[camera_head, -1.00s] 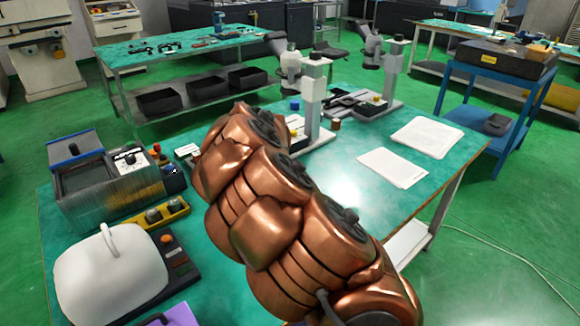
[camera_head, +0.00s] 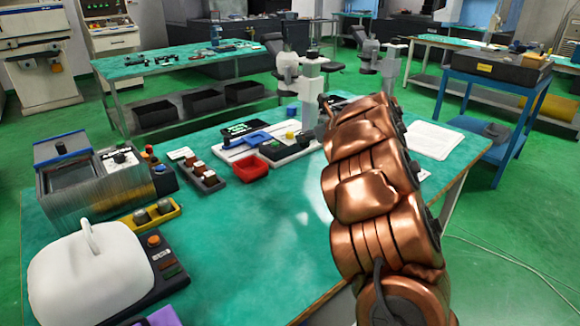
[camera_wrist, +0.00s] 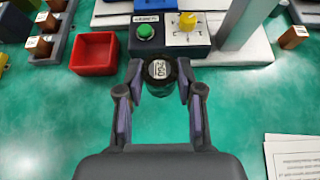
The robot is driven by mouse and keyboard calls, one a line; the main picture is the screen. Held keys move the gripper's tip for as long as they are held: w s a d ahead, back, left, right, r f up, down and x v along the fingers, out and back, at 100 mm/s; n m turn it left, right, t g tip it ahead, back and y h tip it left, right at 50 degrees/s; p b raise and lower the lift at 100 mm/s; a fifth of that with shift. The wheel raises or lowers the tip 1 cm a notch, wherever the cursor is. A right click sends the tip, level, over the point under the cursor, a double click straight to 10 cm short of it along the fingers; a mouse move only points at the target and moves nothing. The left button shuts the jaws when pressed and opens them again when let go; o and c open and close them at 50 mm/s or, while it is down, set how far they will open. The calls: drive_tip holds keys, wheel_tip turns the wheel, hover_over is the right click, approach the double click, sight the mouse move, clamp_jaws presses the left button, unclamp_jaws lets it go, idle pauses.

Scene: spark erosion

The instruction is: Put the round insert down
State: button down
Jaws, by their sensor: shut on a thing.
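The round insert (camera_wrist: 158,76) is a dark cylinder with a pale label on its top, seen in the wrist view. My gripper (camera_wrist: 158,80) is shut on it, one finger on each side. It is held over the green tabletop (camera_wrist: 240,110), just in front of a dark control box with a green button (camera_wrist: 145,32). How high its underside is above the table cannot be told. In the head view my copper-coloured arm hides the gripper and the insert.
A red bin (camera_wrist: 96,54) and a rack of brown blocks (camera_wrist: 44,38) lie left of the insert. Papers (camera_wrist: 291,160) lie right. A yellow tray (camera_head: 149,217) holds round pieces. The table's centre is clear.

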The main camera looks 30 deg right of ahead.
wheel_tip(320, 180, down, 10)
drive_tip(key=shift+r+b, duration=0.1)
drive_tip(key=shift+b, duration=0.3)
idle(0.4)
drive_tip(key=c, duration=0.7)
unclamp_jaws()
drive_tip(key=shift+c, duration=0.2)
